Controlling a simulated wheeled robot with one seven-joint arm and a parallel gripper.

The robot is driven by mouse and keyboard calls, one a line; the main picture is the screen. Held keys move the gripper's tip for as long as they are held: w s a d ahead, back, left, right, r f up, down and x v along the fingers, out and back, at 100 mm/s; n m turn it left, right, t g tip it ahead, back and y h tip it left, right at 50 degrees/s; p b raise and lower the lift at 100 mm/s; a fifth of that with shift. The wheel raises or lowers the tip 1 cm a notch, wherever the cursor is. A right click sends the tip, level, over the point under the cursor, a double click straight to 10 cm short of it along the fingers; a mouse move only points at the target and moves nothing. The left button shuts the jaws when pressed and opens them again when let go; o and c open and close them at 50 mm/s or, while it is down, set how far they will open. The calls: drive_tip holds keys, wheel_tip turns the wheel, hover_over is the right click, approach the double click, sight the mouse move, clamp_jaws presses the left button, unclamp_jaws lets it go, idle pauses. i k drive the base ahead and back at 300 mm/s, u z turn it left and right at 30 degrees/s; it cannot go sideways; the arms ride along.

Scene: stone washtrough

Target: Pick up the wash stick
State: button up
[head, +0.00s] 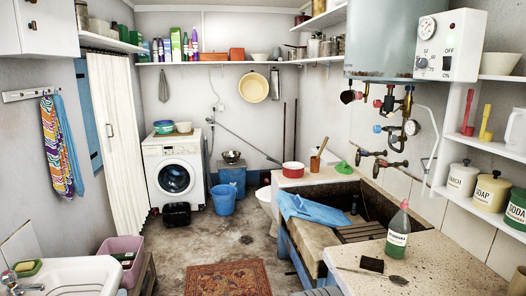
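No thing in the head view is plainly marked as the wash stick. A slim brown wooden stick (322,146) leans up out of a small brown pot (315,163) at the back ledge of the stone washtrough (448,262). Two long thin dark poles (285,125) also stand upright against the back wall. I cannot tell which of these is the wash stick. A blue cloth (315,212) lies over the trough's left edge. My gripper is not in view.
A rug (228,279) lies on the floor; the middle floor is mostly clear.

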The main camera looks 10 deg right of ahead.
sight(327, 138)
drive_tip(key=u, duration=0.3)
drive_tip(key=i, duration=1)
drive_tip(key=z, duration=0.5)
drive_tip(key=i, duration=1.2)
drive_tip(key=z, duration=0.85)
